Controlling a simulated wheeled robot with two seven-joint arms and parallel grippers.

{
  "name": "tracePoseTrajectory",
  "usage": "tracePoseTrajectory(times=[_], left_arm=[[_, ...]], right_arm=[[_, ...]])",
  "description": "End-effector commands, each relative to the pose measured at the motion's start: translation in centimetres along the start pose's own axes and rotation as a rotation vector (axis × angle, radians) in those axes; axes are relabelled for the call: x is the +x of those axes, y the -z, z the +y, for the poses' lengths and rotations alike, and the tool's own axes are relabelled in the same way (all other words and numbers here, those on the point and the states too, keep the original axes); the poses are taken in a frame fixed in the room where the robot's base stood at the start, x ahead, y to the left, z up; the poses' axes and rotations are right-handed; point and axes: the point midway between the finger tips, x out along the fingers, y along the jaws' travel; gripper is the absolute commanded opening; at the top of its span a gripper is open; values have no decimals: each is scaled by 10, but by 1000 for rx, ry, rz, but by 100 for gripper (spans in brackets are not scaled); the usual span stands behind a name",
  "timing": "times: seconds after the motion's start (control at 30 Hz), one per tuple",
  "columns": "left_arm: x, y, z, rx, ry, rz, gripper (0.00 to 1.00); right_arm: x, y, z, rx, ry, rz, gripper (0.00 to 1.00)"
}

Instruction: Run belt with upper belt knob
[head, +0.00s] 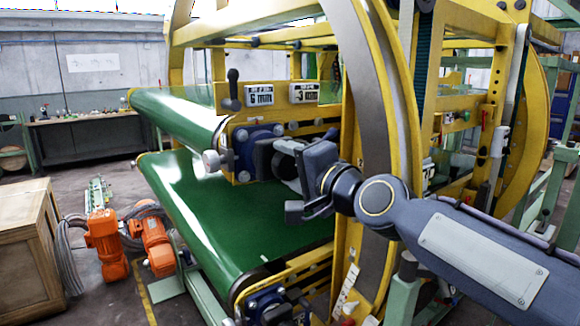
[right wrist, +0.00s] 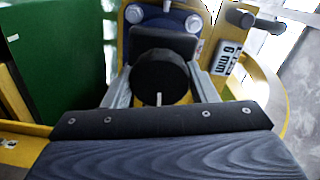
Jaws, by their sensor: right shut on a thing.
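The upper belt knob (right wrist: 158,78) is a round black knob with a white mark, seen in the right wrist view between my fingers. My right gripper (head: 276,163) is shut on it at the front of the yellow frame, beside a blue mounting block; it also shows in the right wrist view (right wrist: 160,90). In the head view the gripper mostly hides the knob. The green upper belt (head: 180,117) runs back and to the left from there. My left gripper is not in view.
The green lower belt (head: 215,215) lies below the gripper. A large yellow ring (head: 375,90) stands close to my right arm. Thickness signs (head: 259,95) and a dark lever (head: 232,90) sit above the gripper. A wooden crate (head: 30,255) and orange motors (head: 106,240) stand at left.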

Motion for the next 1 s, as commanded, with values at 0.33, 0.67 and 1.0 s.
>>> tracePoseTrajectory(times=[0.33,0.67,1.0], left_arm=[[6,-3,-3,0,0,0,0],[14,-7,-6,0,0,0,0],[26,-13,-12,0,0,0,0]], right_arm=[[0,0,2,-331,-2,-1,30],[0,-1,3,-643,-2,-1,30],[1,-1,4,-966,-3,-2,30]])
